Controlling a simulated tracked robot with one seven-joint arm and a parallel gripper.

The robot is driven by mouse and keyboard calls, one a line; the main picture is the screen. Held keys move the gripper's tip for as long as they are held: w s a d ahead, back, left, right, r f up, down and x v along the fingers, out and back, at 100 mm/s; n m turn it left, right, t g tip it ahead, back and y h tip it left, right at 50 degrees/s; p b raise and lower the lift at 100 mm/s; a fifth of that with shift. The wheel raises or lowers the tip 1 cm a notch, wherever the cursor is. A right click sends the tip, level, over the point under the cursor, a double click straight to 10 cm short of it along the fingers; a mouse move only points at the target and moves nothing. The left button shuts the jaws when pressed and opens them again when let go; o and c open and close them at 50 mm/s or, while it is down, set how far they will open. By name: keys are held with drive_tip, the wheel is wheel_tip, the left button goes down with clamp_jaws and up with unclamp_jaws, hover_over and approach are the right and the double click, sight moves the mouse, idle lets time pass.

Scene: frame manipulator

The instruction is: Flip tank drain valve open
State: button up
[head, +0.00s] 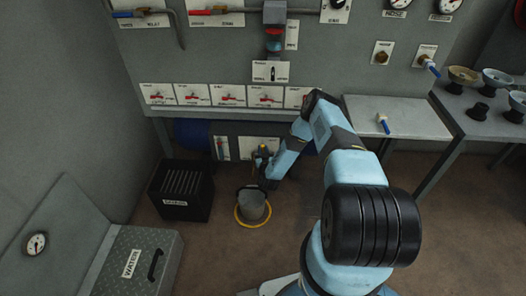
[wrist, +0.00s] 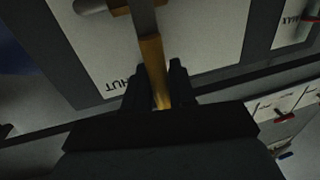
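The drain valve handle is a narrow yellow-orange lever; it shows in the wrist view (wrist: 153,58), running from a grey metal stem down between my fingers. My gripper (wrist: 160,85) has one dark finger close on each side of the lever, with little or no gap, and appears shut on it. A white plate (wrist: 108,50) behind the lever carries upside-down lettering that seems to read SHUT, partly hidden. In the head view the yellow valve part (head: 263,150) is small, low under the panel, beside the end of my blue arm, which hides part of it.
A grey bucket (head: 252,205) stands on the floor below the valve inside a yellow ring. A black slotted box (head: 182,190) is to its left. A row of red-handled switches (head: 228,95) sits above. A grey side table (head: 405,118) stands to the right.

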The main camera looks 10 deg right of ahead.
clamp_jaws()
